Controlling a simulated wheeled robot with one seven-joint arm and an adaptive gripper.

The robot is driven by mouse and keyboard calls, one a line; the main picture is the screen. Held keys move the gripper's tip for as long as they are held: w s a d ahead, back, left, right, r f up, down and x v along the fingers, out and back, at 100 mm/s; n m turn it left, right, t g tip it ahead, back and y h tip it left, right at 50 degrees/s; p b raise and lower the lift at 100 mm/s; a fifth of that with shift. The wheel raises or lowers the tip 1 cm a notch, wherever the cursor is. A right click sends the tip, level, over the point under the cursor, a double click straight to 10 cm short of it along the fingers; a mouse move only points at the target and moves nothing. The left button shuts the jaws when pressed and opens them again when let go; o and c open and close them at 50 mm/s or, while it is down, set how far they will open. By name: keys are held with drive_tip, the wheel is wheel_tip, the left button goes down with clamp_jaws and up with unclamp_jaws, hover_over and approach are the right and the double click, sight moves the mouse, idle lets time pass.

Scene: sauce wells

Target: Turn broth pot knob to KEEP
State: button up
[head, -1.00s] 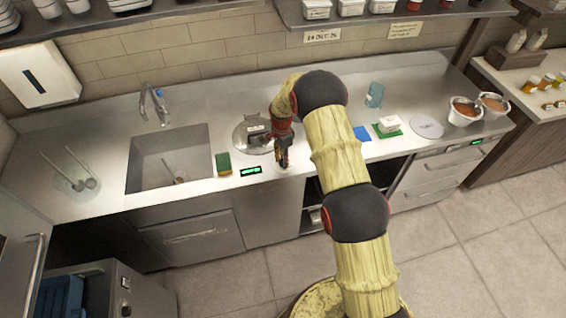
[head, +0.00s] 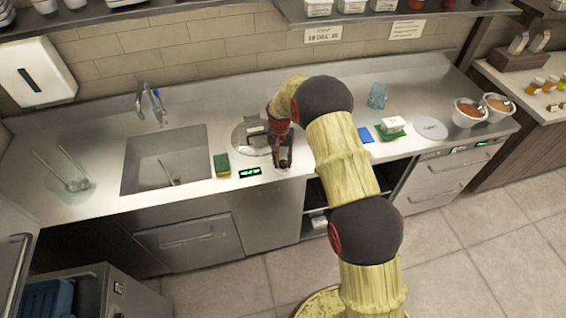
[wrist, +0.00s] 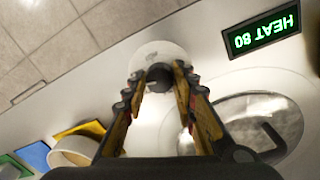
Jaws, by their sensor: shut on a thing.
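The broth pot knob (wrist: 159,76) is a dark knob on a pale round dial (wrist: 160,53) on the counter's front strip. My gripper (wrist: 155,80) has its fingers on either side of the knob in the wrist view and is shut on it. In the head view my gripper (head: 284,162) reaches down at the counter front, and its fingers hide most of the knob. A black display with green letters (wrist: 263,33) reads HEAT 80, upside down in the wrist view; it also shows in the head view (head: 250,173). The pot's round lid (wrist: 285,110) lies beside the display.
A green and yellow sponge (head: 222,164) and the sink (head: 135,165) are left of the display. A beige cup (wrist: 72,152) and a yellow item (wrist: 88,129) are near my gripper.

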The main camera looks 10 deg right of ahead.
sight(281, 163)
drive_tip(key=n, duration=0.4)
drive_tip(key=shift+b, duration=0.4)
drive_tip(key=shift+n, duration=2.2)
drive_tip(key=o, duration=1.2)
drive_tip(key=shift+c, duration=0.2)
wheel_tip(281, 163, up, 12)
drive_tip(key=shift+s+a, duration=0.15)
drive_tip(key=shift+a, duration=0.2)
